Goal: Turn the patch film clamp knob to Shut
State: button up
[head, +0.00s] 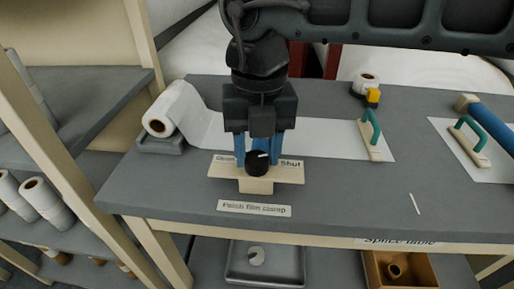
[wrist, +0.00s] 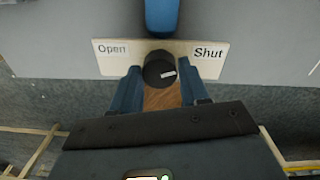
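The patch film clamp knob (head: 257,163) is round and black with a white mark. It sits on a pale board (head: 222,171) lettered Open at left and Shut at right. In the head view the mark is on the knob's right side, towards Shut. In the wrist view the knob (wrist: 155,64) carries its mark at the right, slightly below centre. My gripper (head: 259,158) is over the board with blue fingers on both sides of the knob. The wrist view shows my gripper (wrist: 160,74) the same way, very close to the knob; contact is unclear. A blue part stands above the knob there.
The grey table (head: 330,205) bears a label (head: 254,208) reading Patch film clamp. A white roll (head: 172,113) lies behind left, its sheet running right. A green-handled tool (head: 372,137) stands on the sheet's right end. The table front right of the board is mostly clear.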

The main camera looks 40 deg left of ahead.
aim_at(258, 156)
jog(key=o, duration=0.4)
jog(key=shift+r, duration=3.9)
